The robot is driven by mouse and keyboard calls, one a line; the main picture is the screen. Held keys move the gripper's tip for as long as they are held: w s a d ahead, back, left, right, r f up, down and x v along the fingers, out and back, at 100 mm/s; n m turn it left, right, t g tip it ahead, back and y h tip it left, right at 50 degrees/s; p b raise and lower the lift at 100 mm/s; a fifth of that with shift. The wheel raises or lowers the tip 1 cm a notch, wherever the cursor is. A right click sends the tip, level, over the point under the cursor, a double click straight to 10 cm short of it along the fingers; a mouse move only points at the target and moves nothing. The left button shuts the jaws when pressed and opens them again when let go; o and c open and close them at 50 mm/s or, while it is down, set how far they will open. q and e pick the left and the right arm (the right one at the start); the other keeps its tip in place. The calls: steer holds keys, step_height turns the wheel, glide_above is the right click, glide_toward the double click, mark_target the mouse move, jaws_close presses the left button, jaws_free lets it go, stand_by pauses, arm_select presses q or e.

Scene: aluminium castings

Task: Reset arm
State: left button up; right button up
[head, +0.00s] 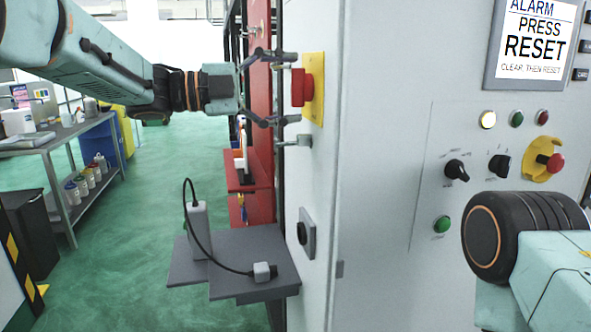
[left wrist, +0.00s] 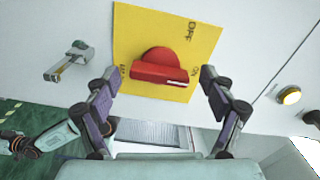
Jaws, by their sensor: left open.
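A red rotary switch (head: 298,88) with a yellow plate (head: 314,88) sits on the side of a grey cabinet (head: 385,90). In the left wrist view the red switch (left wrist: 165,70) has its bar lying roughly crosswise, and the yellow plate (left wrist: 150,25) carries ON and OFF lettering. My left gripper (head: 290,88) is open, its fingers on either side of the switch; it also shows in the left wrist view (left wrist: 161,86). Contact with the switch cannot be told. The screen (head: 533,42) reads ALARM PRESS RESET. A green button (head: 441,224) is on the front. My right gripper is out of view.
A lit lamp (head: 488,119), black knobs and a red emergency stop (head: 552,162) are on the panel. A metal handle (head: 296,141) sticks out below the switch. A grey shelf (head: 225,287) holds a cabled device (head: 198,232).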

arm_select(q)
steer(key=shift+r+n+p, duration=0.2)
steer(key=shift+n+p, duration=0.45)
steer(key=shift+n, duration=0.15)
steer(key=shift+d+n+p, duration=0.15)
steer(key=shift+n+p, duration=0.85)
steer(key=n+p, duration=0.2)
steer(key=n, duration=0.1)
steer(key=shift+p, duration=0.35)
steer(key=n+p, duration=0.2)
steer(key=shift+n, duration=0.4)
steer(key=b+v, duration=0.1)
steer(key=v, duration=0.5)
steer(key=shift+f, duration=0.2)
steer(key=shift+d, duration=0.1)
